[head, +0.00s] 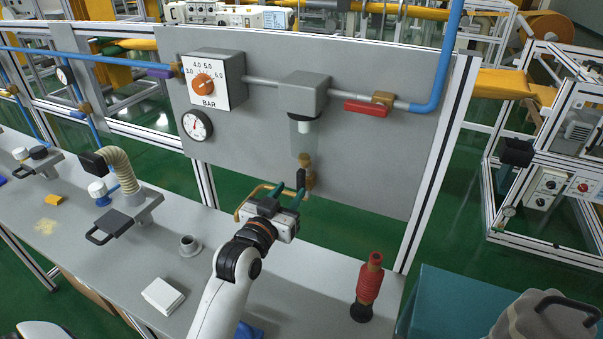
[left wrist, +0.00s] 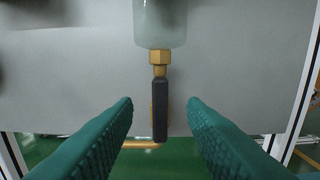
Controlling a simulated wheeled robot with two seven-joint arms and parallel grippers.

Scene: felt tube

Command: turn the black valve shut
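The black valve handle (head: 301,179) hangs below the clear filter bowl (head: 303,138) on the grey panel. In the left wrist view the black valve handle (left wrist: 160,108) points straight down from a brass fitting (left wrist: 160,58), in line with it. My left gripper (head: 287,193) is open in front of the panel. Its two teal fingers (left wrist: 160,118) stand apart, one to each side of the handle in the wrist view, with clear gaps. I see no contact with the handle. My right gripper is not in view.
A brass pipe (head: 243,203) curves out beside the valve. A red valve handle (head: 367,108), a pressure dial (head: 196,125) and an orange knob (head: 204,83) are on the panel. A red ribbed part (head: 369,285) stands on the bench (head: 315,262); a white pad (head: 162,296) lies there.

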